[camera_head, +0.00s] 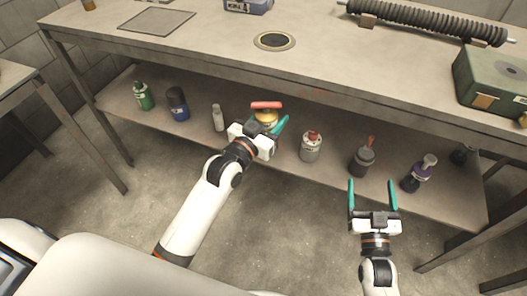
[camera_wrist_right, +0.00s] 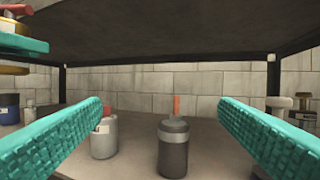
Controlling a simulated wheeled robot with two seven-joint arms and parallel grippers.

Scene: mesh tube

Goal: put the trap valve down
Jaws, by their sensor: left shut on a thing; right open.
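The trap valve (camera_head: 265,116) has a brass-yellow body and a red bar handle on top. My left gripper (camera_head: 271,123) is shut on it at the front of the lower shelf. I cannot tell whether the valve touches the shelf. In the right wrist view, part of the valve (camera_wrist_right: 16,11) shows at the top left edge, with a teal finger of my left gripper below it. My right gripper (camera_head: 373,194) is open and empty in front of the shelf. Its two teal fingers (camera_wrist_right: 160,130) frame a grey canister in the right wrist view.
The lower shelf (camera_head: 190,140) holds a green bottle (camera_head: 143,95), a blue can (camera_head: 177,103), a white bottle (camera_head: 218,118), a red-topped can (camera_head: 311,147), a dark grey canister (camera_head: 362,160) and a purple bottle (camera_head: 418,173). The tabletop (camera_head: 215,30) overhangs the shelf.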

